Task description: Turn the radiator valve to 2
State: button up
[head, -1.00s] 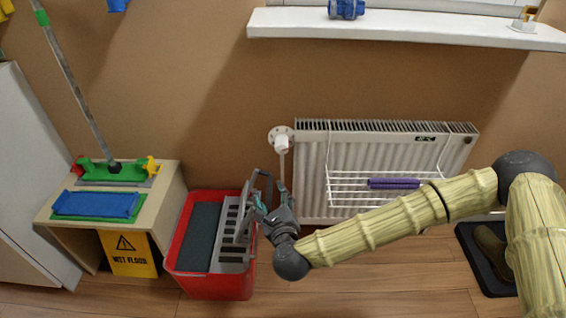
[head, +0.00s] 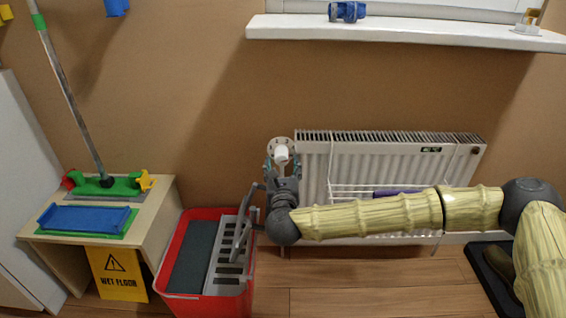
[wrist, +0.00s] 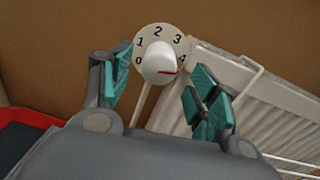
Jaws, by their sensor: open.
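The white radiator valve knob (head: 281,154) sits at the upper left corner of the white radiator (head: 400,150). In the wrist view the knob (wrist: 159,61) stands in front of a round dial (wrist: 163,38) marked 0 to 4. A red mark on the knob points right, close to and just below the 4. My gripper (head: 281,165) is open, its teal-padded fingers spread to the left and right below the knob. In the wrist view my gripper (wrist: 155,90) has the knob ahead, between and beyond the fingertips; I see no contact.
A red mop bucket (head: 205,265) with a grey wringer stands left of my gripper. A wire rack with a purple towel (head: 395,192) hangs on the radiator, partly behind my arm. A white windowsill (head: 400,32) runs above. The wall around the valve is clear.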

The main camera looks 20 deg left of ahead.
aim_at(283, 161)
jog(key=shift+b+x, duration=0.4)
jog(key=shift+x, duration=1.5)
jog(key=c, duration=0.9)
jog(key=shift+d, duration=0.15)
jog(key=shift+c, duration=0.5)
jog(key=shift+r+p, duration=0.1)
jog(key=shift+p, duration=0.2)
